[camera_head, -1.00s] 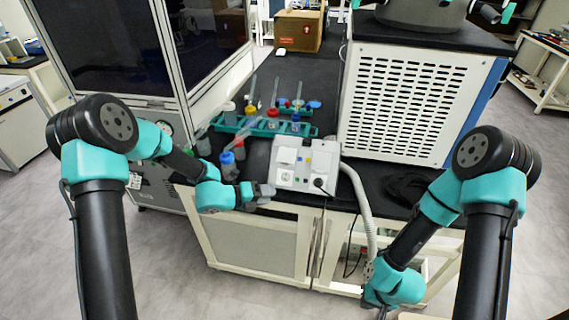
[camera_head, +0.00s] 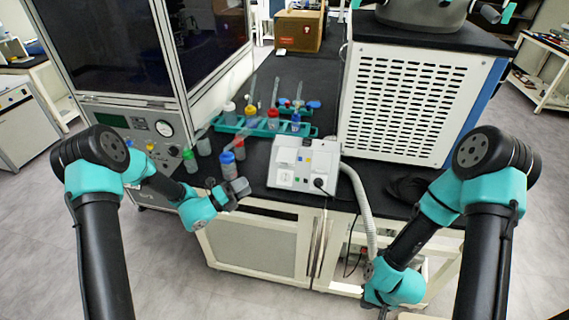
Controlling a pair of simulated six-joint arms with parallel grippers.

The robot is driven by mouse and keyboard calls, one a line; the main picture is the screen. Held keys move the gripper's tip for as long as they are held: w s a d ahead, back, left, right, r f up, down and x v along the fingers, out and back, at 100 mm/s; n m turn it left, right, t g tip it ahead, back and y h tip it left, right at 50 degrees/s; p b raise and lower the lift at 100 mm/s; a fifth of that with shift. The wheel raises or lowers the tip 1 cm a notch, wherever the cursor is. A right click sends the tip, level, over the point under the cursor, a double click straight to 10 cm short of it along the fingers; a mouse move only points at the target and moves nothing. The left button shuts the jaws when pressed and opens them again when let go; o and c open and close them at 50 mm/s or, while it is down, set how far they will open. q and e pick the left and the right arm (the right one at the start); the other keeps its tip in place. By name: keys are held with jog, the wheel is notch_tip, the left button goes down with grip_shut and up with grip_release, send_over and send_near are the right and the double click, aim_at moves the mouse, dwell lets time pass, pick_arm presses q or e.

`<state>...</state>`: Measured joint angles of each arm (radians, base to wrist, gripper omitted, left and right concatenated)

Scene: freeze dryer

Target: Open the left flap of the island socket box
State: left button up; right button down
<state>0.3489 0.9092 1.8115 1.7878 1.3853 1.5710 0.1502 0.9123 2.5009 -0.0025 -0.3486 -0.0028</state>
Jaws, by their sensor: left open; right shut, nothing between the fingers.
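The white-grey island socket box (camera_head: 322,162) sits near the front edge of the black counter. The left part of its front shows a pale square socket area (camera_head: 286,180); at this size I cannot tell how its flap stands. A dark plug with a cable is on the right part of the front. My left gripper (camera_head: 239,188) is open, just left of the box and apart from it, near the counter's front edge. My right gripper (camera_head: 381,310) is shut and empty, low in front of the cabinet, right of and below the box.
Blue-capped and green-capped bottles (camera_head: 228,165) stand close behind my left gripper. A teal rack (camera_head: 262,130) with several bottles is behind the box. A grey corrugated hose (camera_head: 365,210) hangs right of the box, beside a large vented machine (camera_head: 410,100).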

aim_at(285, 161)
pick_arm(q)
jog(key=x, duration=1.6)
jog(key=shift+w+d, duration=0.2)
jog(key=shift+d, duration=0.05)
grip_shut()
